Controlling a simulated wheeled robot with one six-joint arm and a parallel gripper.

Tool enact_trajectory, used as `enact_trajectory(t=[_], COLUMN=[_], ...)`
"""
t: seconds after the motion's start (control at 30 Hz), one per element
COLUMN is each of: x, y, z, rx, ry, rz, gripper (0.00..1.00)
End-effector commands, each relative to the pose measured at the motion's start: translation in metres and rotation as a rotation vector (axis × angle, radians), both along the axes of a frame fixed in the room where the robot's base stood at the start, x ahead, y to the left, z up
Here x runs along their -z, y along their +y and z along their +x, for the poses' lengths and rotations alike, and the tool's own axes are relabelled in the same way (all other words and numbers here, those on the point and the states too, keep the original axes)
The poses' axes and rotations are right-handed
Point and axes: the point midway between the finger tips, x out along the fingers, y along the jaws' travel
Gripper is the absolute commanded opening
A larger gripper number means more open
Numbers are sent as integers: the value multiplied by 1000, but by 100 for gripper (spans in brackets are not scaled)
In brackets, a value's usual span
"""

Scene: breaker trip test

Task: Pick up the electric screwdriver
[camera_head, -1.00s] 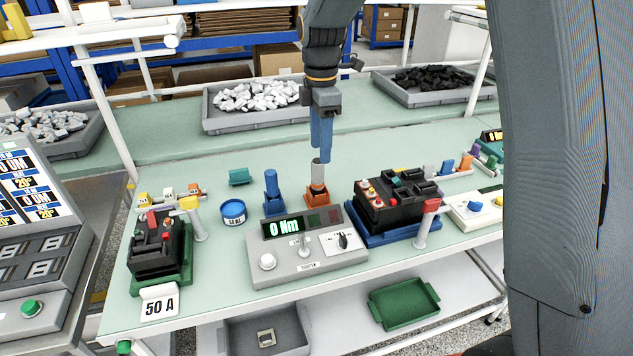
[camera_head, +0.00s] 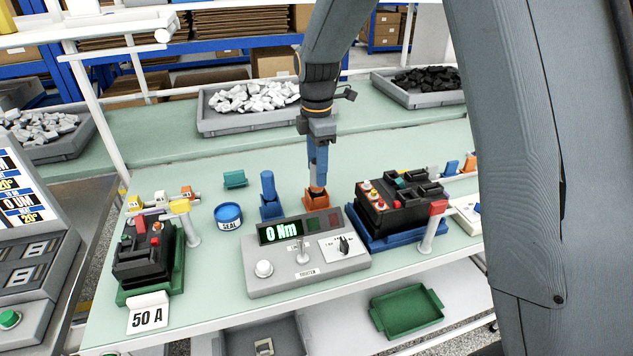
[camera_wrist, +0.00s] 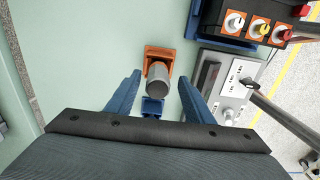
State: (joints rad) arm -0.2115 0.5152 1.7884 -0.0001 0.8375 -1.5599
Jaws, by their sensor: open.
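A grey cylindrical tool (camera_wrist: 158,76), which looks like the electric screwdriver, stands in an orange holder (camera_head: 316,201) on the green bench. In the head view my gripper (camera_head: 317,178) is right over that holder and hides most of the tool. In the wrist view my gripper's blue fingers (camera_wrist: 160,78) are open, one on each side of the grey tool, with gaps between. A second, blue tool (camera_head: 268,185) stands in a blue holder just to the left; the wrist view shows a blue holder (camera_wrist: 152,108) close to the fingers.
A grey torque tester (camera_head: 305,262) reading "0 Nm" stands in front of the holders. A black breaker on a blue base (camera_head: 392,238) is to the right. A blue SEAL tin (camera_head: 228,216) and a second breaker (camera_head: 145,252) with a "50 A" card are to the left.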

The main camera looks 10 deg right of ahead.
Motion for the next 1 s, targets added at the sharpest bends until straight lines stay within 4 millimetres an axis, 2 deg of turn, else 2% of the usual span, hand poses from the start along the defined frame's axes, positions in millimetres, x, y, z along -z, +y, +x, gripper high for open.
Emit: enact_trajectory(t=[0.27,0.53,0.57,0.8,1.0], x=[32,36,36,36,35], y=[0,0,0,0,0], z=[2,3,3,3,3], rx=[1,1,1,1,1], ry=[3,0,0,0,-1], rz=[-1,0,0,0,0], gripper=[48,48,46,6,4])
